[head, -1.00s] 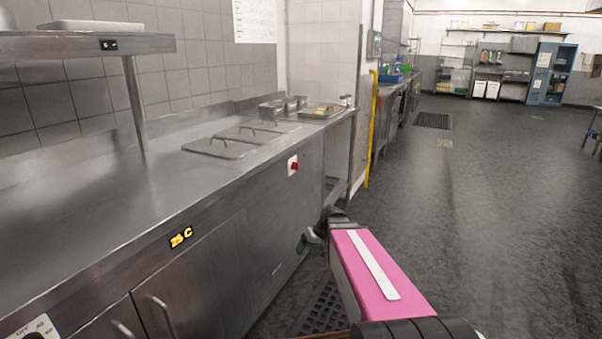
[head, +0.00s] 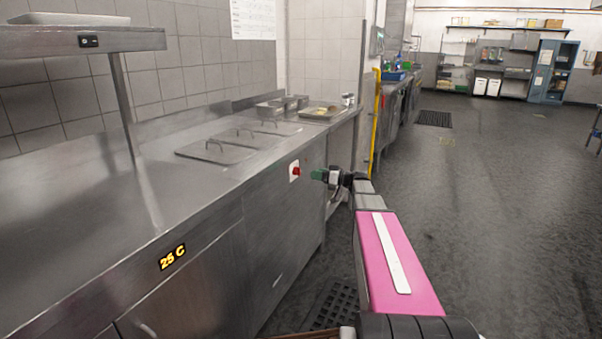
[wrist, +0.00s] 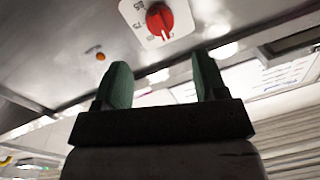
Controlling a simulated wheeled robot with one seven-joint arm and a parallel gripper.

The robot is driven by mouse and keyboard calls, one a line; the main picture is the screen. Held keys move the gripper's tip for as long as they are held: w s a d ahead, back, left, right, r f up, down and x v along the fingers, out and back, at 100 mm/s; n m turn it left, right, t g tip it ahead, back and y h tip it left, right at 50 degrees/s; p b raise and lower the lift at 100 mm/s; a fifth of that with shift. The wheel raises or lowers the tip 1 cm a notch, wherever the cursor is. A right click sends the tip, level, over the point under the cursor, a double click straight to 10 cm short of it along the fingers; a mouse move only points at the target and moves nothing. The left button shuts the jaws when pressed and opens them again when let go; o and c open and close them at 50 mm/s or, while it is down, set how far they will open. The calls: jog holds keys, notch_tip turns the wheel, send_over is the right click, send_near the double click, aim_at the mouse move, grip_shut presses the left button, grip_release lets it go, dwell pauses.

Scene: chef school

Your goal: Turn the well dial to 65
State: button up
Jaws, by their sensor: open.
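The well dial (head: 295,171) is a red knob on a white plate on the front of the steel counter. In the wrist view the red knob (wrist: 158,20) shows at the top, beyond the fingertips, with printed numbers around it. Its pointer faces the lower part of the plate; the exact setting is hard to read. My gripper (head: 318,175) is just right of the dial in the head view, apart from it. In the wrist view my gripper (wrist: 154,84) has its two green fingers spread wide, with nothing between them.
Lidded wells (head: 240,140) sit in the counter top (head: 90,215) above the dial. A yellow 25 C display (head: 172,257) is on the counter front. A small orange light (wrist: 100,57) is near the dial. Open floor (head: 490,220) lies to the right.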

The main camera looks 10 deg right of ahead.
aim_at(298, 171)
jog(key=x, duration=0.8)
jog(key=c, duration=0.9)
